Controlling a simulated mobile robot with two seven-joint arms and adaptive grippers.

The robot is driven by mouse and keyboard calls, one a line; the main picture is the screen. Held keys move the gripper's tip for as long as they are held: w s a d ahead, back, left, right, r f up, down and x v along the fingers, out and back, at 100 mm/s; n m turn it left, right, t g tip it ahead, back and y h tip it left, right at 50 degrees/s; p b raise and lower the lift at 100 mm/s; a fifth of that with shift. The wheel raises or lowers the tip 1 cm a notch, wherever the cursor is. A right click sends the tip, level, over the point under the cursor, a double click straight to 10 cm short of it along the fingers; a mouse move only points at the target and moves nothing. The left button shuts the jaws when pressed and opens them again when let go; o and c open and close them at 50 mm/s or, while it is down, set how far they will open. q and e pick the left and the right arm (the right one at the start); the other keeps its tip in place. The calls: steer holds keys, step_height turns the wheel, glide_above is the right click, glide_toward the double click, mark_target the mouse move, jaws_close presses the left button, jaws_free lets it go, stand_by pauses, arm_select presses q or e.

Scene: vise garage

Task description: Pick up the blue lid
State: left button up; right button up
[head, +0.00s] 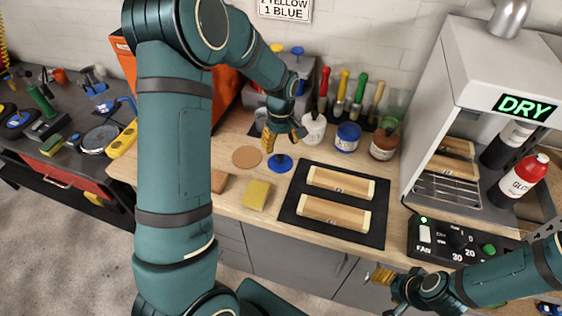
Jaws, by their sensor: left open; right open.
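The blue lid (281,165) lies flat on the wooden bench, a round blue disc with a small knob in its middle. My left gripper (283,140) is open and appears empty. It hangs just above and behind the lid in the head view, its yellow finger pads apart. I cannot tell its exact height over the lid, but no contact shows. My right gripper (387,281) is open in front of the bench at the lower right, away from the lid.
A black mat (288,212) with two wooden pieces lies right of the lid. A yellow sponge (257,194) and a round cork disc (246,157) are close by. A white jar (314,130), blue jar (347,137) and brown jar (384,144) stand behind.

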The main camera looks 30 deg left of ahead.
mark_target(280, 156)
arm_select(q)
steer(key=shift+w+a+f+b, duration=0.1)
steer(key=shift+f+b, duration=0.05)
steer(key=shift+f, duration=1.6)
steer(key=shift+w+a+f+b, duration=0.1)
steer(key=shift+f+b, duration=0.05)
steer(key=shift+f, duration=1.6)
steer(key=shift+s, duration=0.1)
jaws_close()
